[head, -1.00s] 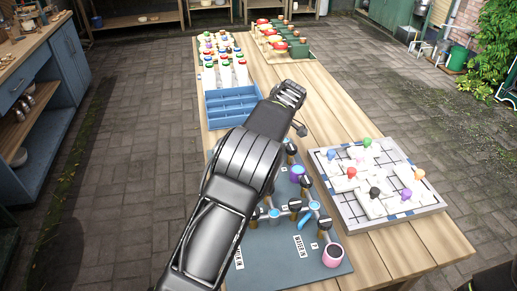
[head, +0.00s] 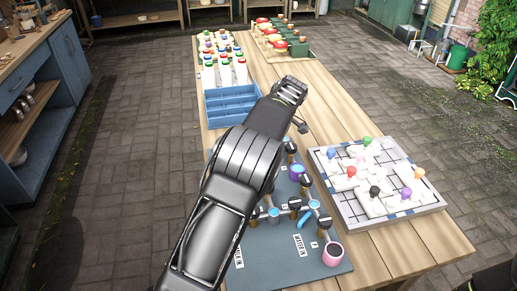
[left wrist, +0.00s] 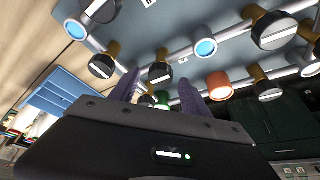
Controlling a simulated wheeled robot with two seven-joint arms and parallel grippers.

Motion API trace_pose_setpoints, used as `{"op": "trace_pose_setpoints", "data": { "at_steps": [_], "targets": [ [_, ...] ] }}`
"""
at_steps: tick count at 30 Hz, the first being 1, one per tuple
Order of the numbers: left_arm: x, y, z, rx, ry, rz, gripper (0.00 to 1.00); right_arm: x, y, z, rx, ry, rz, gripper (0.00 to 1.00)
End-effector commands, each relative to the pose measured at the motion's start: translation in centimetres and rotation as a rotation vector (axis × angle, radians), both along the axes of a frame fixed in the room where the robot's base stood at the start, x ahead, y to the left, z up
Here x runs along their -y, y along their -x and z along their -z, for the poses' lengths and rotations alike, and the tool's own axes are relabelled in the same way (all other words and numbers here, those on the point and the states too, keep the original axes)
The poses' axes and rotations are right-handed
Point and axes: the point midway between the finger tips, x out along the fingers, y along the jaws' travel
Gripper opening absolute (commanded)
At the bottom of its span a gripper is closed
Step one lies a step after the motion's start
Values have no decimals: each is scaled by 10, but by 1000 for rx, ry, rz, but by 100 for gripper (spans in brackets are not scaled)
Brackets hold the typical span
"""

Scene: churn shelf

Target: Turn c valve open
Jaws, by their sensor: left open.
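The valve board (head: 282,262) is a blue-grey plate with pipes, black-handled valves, blue-topped round fittings and white labels, one reading "WATER IN". A black valve handle with a white bar (head: 323,223) stands at its right side. I cannot tell which valve is c. In the left wrist view my left gripper (left wrist: 160,77) is open, its two purple-grey fingers pointing at the pipework. A black valve knob with a white bar (left wrist: 160,73) on a brass stem shows between the fingertips. No contact is clear. In the head view my left arm hides part of the board and my gripper.
To the right is a white puzzle tray with coloured knobs (head: 432,204). A blue divided tray (head: 207,108) and bottles (head: 225,73) stand beyond.

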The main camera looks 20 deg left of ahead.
Motion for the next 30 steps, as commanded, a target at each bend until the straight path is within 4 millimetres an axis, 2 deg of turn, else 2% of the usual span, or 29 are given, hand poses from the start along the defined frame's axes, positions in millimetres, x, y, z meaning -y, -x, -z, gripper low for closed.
{"op": "trace_pose_setpoints", "data": {
  "at_steps": [9, 13, 30],
  "targets": [
    [19, 2, -45, 4, 0, 2, 55, -1, -1, 8, 3, -3, -1, 36],
    [25, 3, -59, 2, 0, 1, 55, -1, -1, 9, 4, -2, -1, 36],
    [27, 3, -64, 0, 0, 0, 55, -1, -1, 8, 4, -2, -1, 36]
  ]
}}
